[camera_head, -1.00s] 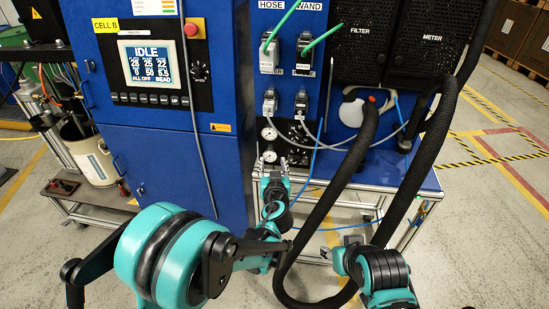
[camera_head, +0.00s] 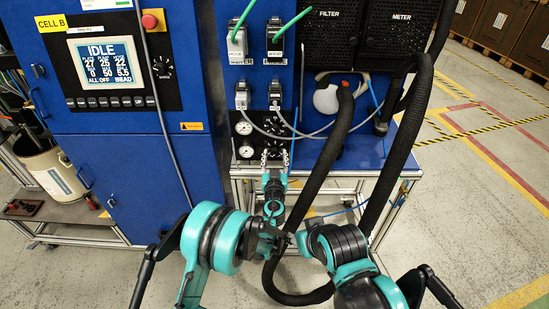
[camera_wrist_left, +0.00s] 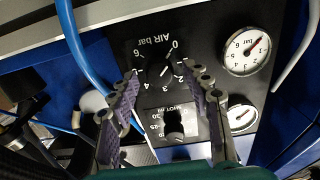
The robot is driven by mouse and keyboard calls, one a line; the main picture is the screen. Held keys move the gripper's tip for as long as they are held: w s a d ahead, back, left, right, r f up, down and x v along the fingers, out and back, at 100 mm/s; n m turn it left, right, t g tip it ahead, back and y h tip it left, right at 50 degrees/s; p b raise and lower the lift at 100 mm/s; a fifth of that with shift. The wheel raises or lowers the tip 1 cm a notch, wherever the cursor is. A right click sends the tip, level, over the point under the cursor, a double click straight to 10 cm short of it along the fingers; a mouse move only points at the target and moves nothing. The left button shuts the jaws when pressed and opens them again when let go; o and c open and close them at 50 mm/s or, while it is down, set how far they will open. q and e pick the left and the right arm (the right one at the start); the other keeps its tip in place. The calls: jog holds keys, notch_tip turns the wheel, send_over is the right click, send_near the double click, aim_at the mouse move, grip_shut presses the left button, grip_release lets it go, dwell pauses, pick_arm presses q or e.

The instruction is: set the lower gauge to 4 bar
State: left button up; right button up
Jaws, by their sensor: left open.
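The lower gauge (camera_head: 246,151) is a small white dial at the left of the black panel under the blue cabinet. It also shows in the turned left wrist view (camera_wrist_left: 244,50), its red needle near the low end of the scale. The black AIR bar knob (camera_wrist_left: 157,72) sits beside it, ringed by white numbers. My left gripper (camera_head: 276,158) is open and empty, facing the panel. In the wrist view its fingers (camera_wrist_left: 163,93) spread to either side of the knobs, apart from them. My right arm's end is near the hose; its jaws are unclear.
The upper gauge (camera_head: 243,128) is partly covered by a finger in the wrist view. A dark SHOT knob (camera_wrist_left: 175,125) lies between the fingers there. A thick black hose (camera_head: 318,180) loops close to my arms. A blue tube (camera_wrist_left: 82,50) crosses beside the panel.

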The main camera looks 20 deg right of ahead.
pick_arm(q)
jog(key=shift+w+d, duration=0.15)
jog(key=shift+w, duration=0.25)
grip_shut()
